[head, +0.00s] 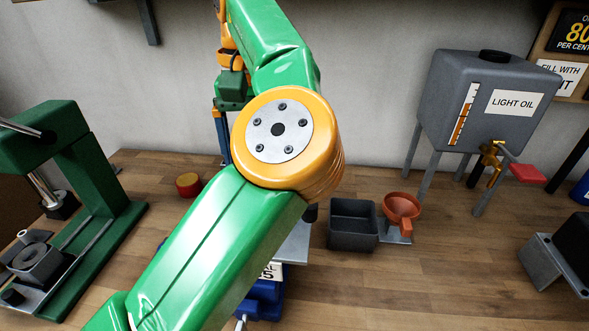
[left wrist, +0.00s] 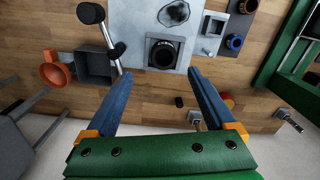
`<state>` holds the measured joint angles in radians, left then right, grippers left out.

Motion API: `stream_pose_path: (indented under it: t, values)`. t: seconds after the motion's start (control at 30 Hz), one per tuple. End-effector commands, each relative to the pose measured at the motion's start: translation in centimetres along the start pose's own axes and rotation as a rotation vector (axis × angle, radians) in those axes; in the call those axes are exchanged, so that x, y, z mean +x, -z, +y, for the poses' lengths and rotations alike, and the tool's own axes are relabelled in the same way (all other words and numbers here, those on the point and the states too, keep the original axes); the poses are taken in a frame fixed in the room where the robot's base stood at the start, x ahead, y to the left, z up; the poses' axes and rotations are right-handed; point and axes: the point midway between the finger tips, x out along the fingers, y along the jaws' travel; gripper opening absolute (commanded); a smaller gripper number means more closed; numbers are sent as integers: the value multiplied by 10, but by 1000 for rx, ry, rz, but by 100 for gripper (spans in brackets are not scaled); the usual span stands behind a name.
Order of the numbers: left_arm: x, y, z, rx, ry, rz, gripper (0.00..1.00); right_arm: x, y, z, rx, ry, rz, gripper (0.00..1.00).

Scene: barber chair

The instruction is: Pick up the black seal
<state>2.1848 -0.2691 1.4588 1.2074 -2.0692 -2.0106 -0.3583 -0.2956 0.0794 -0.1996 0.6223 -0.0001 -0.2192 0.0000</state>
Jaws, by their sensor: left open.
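A black ring that looks like the black seal (left wrist: 164,54) sits in a dark square holder on a grey plate (left wrist: 142,22) in the left wrist view. I cannot tell for sure that this ring is the seal. My left gripper (left wrist: 158,74) is open, its two blue fingers apart, with the ring just beyond the fingertips and nothing between them. In the head view my left gripper (head: 219,135) shows only in part behind my green arm. The arm also covers most of the plate there, and the ring is hidden. My right gripper is in neither view.
A dark bin (head: 353,224), an orange funnel (head: 401,207) and a grey oil tank (head: 482,100) stand right of my arm. A green press (head: 85,190) stands at left. A red-and-yellow round item (head: 188,184) lies on the wooden bench (head: 450,260). The wall is behind.

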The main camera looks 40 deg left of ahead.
Motion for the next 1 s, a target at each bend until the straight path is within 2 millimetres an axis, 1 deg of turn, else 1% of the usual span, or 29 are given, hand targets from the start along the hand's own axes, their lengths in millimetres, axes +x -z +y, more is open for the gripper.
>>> stream_pose_path:
  t: [0.07, 0.27, 0.4, 0.5, 0.67, 0.7, 0.77, 0.8, 0.87, 0.9, 0.97, 1.0]
  values:
    - [6, 0, 0, -1, 0, 0, 88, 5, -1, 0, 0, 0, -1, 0]
    - [42, 2, 1, -2, 2, -1, 88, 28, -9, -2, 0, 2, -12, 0]
    - [64, 3, 2, -1, -2, 0, 88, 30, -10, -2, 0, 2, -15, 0]
    - [71, 3, 2, 0, 0, 1, 88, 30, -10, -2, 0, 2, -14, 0]
    - [71, 4, 2, 0, 1, 3, 88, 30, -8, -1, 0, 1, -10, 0]
    - [71, 4, 2, 0, 1, 3, 86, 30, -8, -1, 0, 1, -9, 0]
    - [71, 4, 2, 0, 1, 3, 70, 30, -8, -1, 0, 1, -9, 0]
    - [71, 4, 2, 0, 1, 3, 59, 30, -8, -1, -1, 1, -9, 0]
    - [71, 4, 2, 0, 1, 3, 43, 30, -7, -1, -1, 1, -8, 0]
    - [71, 4, 2, 0, 1, 3, 32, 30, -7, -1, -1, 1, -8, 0]
    - [71, 4, 2, 0, 1, 3, 16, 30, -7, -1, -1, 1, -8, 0]
    - [71, 4, 2, 0, 1, 3, 5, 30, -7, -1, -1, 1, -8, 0]
